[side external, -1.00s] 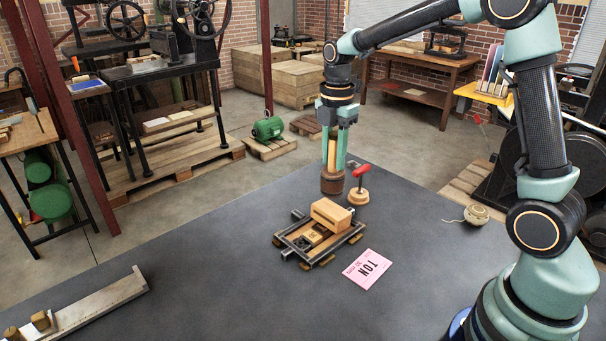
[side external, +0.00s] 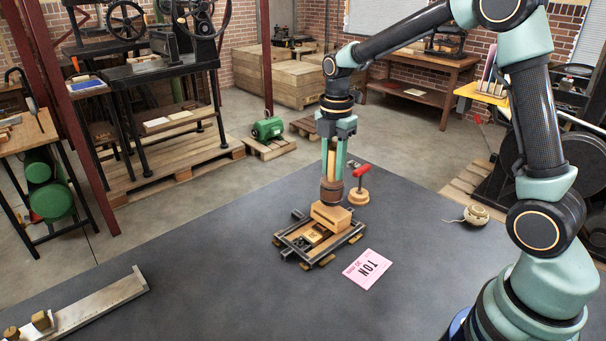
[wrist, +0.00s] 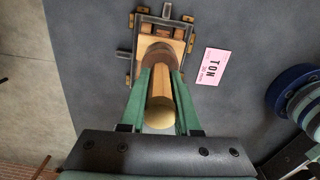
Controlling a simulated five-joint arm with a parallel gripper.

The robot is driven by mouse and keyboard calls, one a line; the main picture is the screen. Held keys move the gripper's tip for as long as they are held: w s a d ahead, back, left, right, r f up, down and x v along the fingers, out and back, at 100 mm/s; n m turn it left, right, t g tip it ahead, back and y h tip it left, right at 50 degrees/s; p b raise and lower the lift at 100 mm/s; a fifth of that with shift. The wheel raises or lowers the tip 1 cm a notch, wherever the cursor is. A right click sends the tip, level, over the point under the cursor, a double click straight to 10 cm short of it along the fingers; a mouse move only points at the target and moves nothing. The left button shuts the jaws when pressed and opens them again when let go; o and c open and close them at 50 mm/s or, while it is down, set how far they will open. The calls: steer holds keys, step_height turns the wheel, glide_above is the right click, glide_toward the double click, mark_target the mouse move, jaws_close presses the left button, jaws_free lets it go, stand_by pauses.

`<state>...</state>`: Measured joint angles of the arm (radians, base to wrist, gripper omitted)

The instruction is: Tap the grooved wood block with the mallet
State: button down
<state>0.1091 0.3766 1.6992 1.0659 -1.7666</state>
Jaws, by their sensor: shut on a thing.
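My gripper (side external: 334,168) is shut on the pale handle of the mallet (side external: 331,192), which hangs upright with its dark brown head down. In the wrist view the mallet's handle (wrist: 159,108) lies between the green fingers of my gripper (wrist: 160,82). The light wood block (side external: 329,217) sits in the dark metal frame (side external: 292,242) on the table. The mallet head is directly over the block's back part and looks touching or very close; I cannot tell which. In the wrist view the head hides much of the block.
A red-handled tool on a round wood base (side external: 359,192) stands close right of the mallet. A pink printed card (side external: 367,269) lies right of the frame. A string ball (side external: 477,214) is at the right. A long metal tray (side external: 90,306) lies front left. Much of the table is bare.

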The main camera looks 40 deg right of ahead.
mark_target(339, 183)
steer(key=shift+f, duration=1.45)
steer(key=shift+r, duration=1.6)
steer(key=shift+s, duration=0.1)
steer(key=shift+s+d+f, duration=0.15)
steer(key=shift+s+f, duration=0.1)
steer(key=shift+s, duration=0.6)
steer(key=shift+f, duration=1.25)
